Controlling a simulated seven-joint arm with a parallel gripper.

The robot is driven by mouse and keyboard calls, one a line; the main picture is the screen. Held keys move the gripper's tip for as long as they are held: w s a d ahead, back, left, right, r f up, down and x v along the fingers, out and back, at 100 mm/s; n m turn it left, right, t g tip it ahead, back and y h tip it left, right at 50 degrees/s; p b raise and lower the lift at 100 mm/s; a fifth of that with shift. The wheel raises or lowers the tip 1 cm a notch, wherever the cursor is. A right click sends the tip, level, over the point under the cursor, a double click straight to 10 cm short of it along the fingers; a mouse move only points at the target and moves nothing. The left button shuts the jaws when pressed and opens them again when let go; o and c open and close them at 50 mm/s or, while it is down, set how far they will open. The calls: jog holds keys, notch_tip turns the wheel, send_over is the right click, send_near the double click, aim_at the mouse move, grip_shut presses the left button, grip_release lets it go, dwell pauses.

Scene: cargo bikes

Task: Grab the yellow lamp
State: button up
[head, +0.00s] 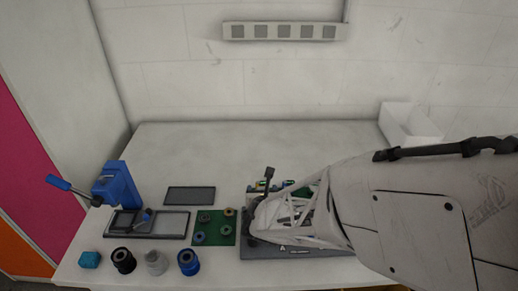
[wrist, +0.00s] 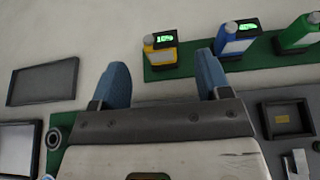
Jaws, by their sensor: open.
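The yellow lamp (wrist: 158,56), a small block with a dark top and a lit green display, stands at the left end of a green strip (wrist: 190,68) in the wrist view. My gripper (wrist: 161,64) is open, its two blue fingers spread apart. In that picture the lamp appears between and just beyond the fingertips, with nothing held. In the head view the yellow lamp (head: 262,184) is only a small patch, partly blocked by my arm. My fingertips are hidden there.
A blue lamp (wrist: 235,42) and a green one (wrist: 300,33) stand right of the yellow lamp. A dark tray (wrist: 43,82) lies to the left. In the head view, a blue press (head: 115,185) and several cups stand left; a white bin (head: 408,125) stands back right.

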aim_at(261, 183)
jog(key=shift+w+f, duration=0.1)
jog(key=shift+w, duration=0.2)
jog(key=shift+x, duration=2.6)
jog(key=c, duration=1)
jog(key=shift+c, duration=0.2)
